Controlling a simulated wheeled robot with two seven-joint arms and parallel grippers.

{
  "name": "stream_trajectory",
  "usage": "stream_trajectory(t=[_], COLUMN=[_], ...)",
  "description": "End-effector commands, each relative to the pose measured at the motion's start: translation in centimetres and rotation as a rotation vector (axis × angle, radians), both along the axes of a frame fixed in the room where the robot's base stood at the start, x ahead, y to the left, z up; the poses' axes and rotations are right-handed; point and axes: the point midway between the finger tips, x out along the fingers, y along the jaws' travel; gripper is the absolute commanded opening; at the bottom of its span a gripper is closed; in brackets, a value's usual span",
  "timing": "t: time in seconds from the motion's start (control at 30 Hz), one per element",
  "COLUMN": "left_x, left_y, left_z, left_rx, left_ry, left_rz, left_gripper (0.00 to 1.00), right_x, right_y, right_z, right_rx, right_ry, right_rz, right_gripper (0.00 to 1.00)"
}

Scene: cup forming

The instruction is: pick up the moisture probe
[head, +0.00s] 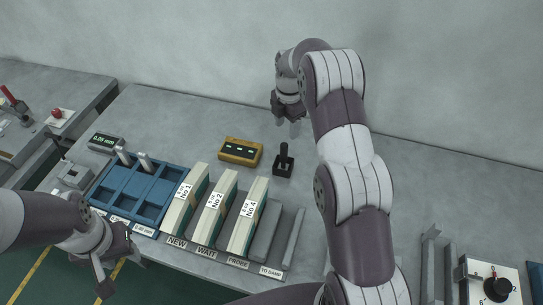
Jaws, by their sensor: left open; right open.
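A small black upright device (284,158) with a knobbed handle stands on a dark square base on the bench. It looks like the moisture probe, though its tip is hidden. My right gripper (286,121) is open and empty, with its fingers pointing down. It appears just behind and above the black device in the head view, apart from it. My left gripper (119,272) is open and empty at the front left, near the bench's front edge, far from the device.
A yellow meter box (241,151) lies left of the device. A blue compartment tray (143,213) stands at the left, beside several tall numbered blocks (247,217) in labelled slots. A small display (105,142) sits behind the tray. A dial box (491,285) is at the right. The bench's back is clear.

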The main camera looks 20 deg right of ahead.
Motion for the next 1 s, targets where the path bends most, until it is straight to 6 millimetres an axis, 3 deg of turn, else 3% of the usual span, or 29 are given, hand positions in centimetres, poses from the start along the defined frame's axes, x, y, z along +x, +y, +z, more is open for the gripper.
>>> stream_trajectory(t=[0.17, 0.4, 0.57, 0.7, 0.8, 1.0], left_x=[0.0, 0.0, 0.0, 0.0, 0.0, 0.0], left_y=[0.0, 0.0, 0.0, 0.0, 0.0, 0.0], left_z=[0.4, 1.9, 2.6, 4.2, 4.4, 4.2], left_rx=[0.000, 0.000, 0.000, 0.000, 0.000, 0.000], left_ry=[0.000, 0.000, 0.000, 0.000, 0.000, 0.000], left_rz=[0.000, 0.000, 0.000, 0.000, 0.000, 0.000], left_gripper=[0.44, 0.44, 0.44, 0.44, 0.44, 0.44], right_x=[-0.4, -0.3, -0.3, 0.0, 0.0, 0.1], right_y=[0.1, 0.1, 0.2, 0.4, 0.3, 0.3], right_z=[-1.0, -6.1, -7.9, -10.3, -12.1, -12.7], right_rx=[0.003, 0.002, 0.002, 0.002, 0.002, 0.001], right_ry=[0.017, 0.016, 0.016, 0.016, 0.014, 0.011], right_rz=[0.138, 0.140, 0.140, 0.139, 0.139, 0.138], right_gripper=[0.57, 0.57, 0.57, 0.57, 0.57, 0.57])
